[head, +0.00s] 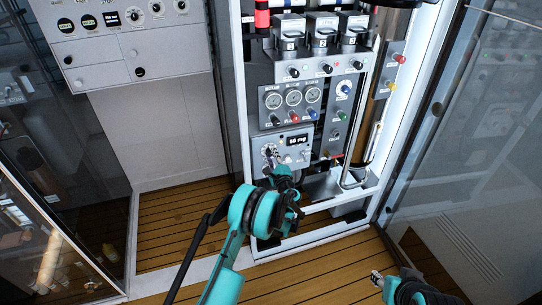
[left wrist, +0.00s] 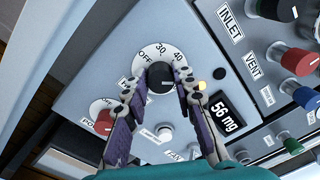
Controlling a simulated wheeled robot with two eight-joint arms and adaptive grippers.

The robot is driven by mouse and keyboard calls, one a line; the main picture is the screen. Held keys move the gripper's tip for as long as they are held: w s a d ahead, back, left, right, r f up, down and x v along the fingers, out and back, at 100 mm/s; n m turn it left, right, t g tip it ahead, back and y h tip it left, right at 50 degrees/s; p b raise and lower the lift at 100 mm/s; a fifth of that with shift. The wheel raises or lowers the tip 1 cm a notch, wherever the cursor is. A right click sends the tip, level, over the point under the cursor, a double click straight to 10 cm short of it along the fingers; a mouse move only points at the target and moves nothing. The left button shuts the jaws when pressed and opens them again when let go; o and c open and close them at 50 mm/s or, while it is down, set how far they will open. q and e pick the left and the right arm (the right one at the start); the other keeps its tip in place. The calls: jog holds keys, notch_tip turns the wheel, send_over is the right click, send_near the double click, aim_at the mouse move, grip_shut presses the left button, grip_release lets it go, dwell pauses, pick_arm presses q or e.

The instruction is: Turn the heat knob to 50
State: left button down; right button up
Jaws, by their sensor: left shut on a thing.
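The heat knob (left wrist: 160,75) is black and sits on a white dial (left wrist: 149,57) on the grey panel. My left gripper (left wrist: 158,86) is shut on this knob, with one purple-grey finger on each side. In the head view my left gripper (head: 271,166) reaches the lower left of the panel and hides most of the knob. My right gripper (head: 378,279) is low at the right, away from the panel; its jaws are too small to read.
A display (left wrist: 226,112) reading 56 mg sits right of the knob. A red knob (left wrist: 104,122) is close to my left finger. INLET and VENT knobs are at the upper right. Glass doors (head: 480,140) stand beside the cabinet. The wooden floor (head: 180,220) is clear at left.

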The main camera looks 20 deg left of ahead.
pick_arm(q)
jog(key=c, duration=1.2)
grip_release()
jog(key=v, duration=1.2)
jog(key=shift+w, duration=0.1)
